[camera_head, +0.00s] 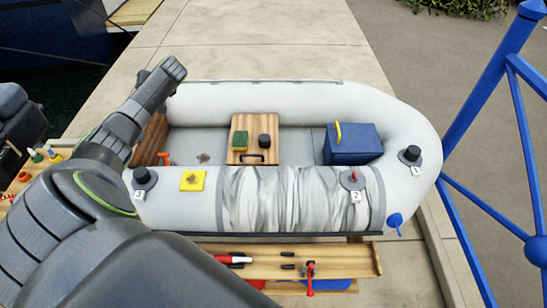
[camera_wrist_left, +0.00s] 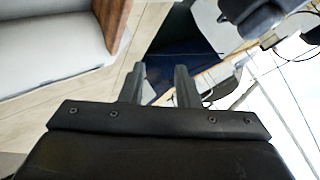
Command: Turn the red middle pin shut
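The red pin (camera_head: 354,175) stands in the grey round valve (camera_head: 347,183) labelled 2 on the near tube of the white inflatable boat (camera_head: 300,172). It is the middle of three labelled valves; whether it is turned open or shut is too small to tell. My left arm reaches up along the left side of the head view, its far end above the boat's left end, well away from the pin. In the left wrist view my left gripper (camera_wrist_left: 159,72) has its two fingers apart, with nothing between them. My right gripper is not in view.
Black-capped valves labelled 3 (camera_head: 144,178) and 1 (camera_head: 410,154) sit either side. A blue cap (camera_head: 395,220) hangs at the right. A yellow pad (camera_head: 192,181) lies on the tube. A wooden bench (camera_head: 340,262) with tools stands in front; blue railings (camera_head: 488,85) stand right.

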